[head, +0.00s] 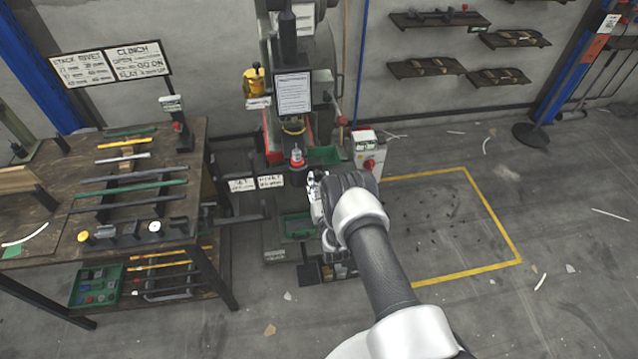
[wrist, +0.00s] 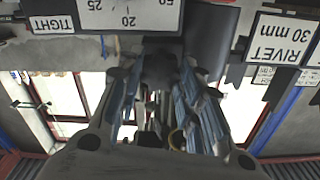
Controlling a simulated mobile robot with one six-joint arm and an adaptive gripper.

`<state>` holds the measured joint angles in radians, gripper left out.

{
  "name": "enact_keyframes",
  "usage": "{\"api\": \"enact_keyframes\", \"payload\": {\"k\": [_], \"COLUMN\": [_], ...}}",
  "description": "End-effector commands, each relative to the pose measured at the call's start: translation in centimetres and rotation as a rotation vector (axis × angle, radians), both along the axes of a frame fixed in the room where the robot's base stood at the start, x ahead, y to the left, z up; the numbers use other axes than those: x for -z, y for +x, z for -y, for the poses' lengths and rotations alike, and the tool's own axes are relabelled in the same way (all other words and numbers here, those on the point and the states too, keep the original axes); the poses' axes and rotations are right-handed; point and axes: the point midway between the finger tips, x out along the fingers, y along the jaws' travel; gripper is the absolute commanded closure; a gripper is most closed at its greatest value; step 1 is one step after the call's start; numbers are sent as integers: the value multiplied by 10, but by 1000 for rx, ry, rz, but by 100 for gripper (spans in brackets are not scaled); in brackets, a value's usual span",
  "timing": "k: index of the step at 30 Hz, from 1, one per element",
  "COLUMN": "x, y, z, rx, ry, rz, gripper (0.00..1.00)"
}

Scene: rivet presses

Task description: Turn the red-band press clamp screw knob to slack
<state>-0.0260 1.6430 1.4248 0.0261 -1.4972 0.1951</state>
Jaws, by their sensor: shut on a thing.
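The press (head: 272,135) stands at the middle of the head view, with red parts on its body. My gripper (head: 316,190) is at the front of the press, low on its right side. In the wrist view, which looks upside down, my gripper (wrist: 160,85) has its two fingers closed on either side of a dark round knob (wrist: 160,62). The knob sits below a white scale plate (wrist: 128,15) with numbers, beside a TIGHT label (wrist: 53,25). The knob is hidden behind my gripper and wrist in the head view.
A workbench (head: 185,215) with tools and bars stands at left. A white control box (head: 368,150) with a red knob is just right of the press. A RIVET 30 mm sign (wrist: 282,40) hangs close beside the gripper. The yellow-outlined floor at right is largely open.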

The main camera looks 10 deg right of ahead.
Motion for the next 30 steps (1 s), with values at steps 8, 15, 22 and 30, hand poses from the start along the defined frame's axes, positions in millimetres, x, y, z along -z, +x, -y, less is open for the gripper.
{"api": "enact_keyframes", "payload": {"k": [8,15,22,30], "x": [2,3,3,3], "y": [0,0,0,0], "z": [0,0,0,0], "rx": [0,0,0,0], "ry": [-197,-424,-642,-899], "rz": [0,-1,-1,-1], "gripper": [90,90,90,90]}}
